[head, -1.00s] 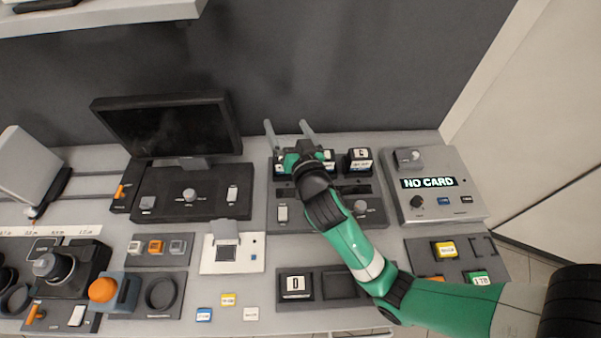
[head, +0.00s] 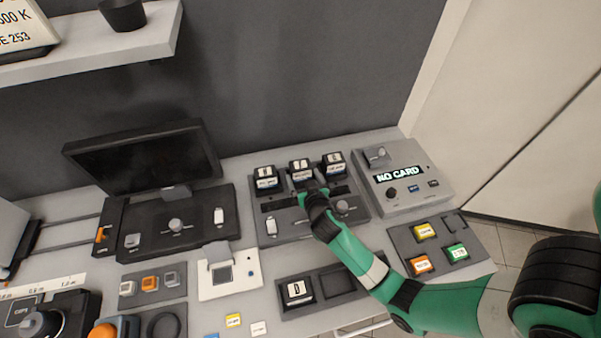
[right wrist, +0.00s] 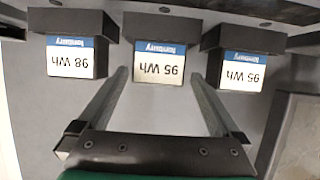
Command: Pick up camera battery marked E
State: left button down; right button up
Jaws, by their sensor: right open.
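Three black camera batteries stand in a row in the charger (head: 290,227): a left one (head: 266,177), a middle one (head: 301,170) and a right one (head: 334,163). Their letters are too small to read surely now; the right one looked like E in the earlier head view. My right gripper (head: 309,184) is open and empty in front of the middle battery. In the right wrist view its fingers (right wrist: 160,76) point toward the middle battery (right wrist: 160,66), one to each side. Labels there are upside down: 98 Wh on the left, 95 Wh on the others. My left gripper is out of view.
A battery marked D (head: 297,291) sits in a tray in front of the charger, beside an empty slot. The NO CARD box (head: 405,190) stands close on the charger's right. A card tray (head: 440,268) lies in front of that box. A monitor (head: 145,162) is at left.

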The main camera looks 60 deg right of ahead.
jog(key=x, duration=0.5)
jog(key=shift+d+r+b, duration=0.2)
jog(key=shift+r+b, duration=0.05)
jog(key=shift+b, duration=0.1)
jog(key=shift+r, duration=0.1)
grip_shut()
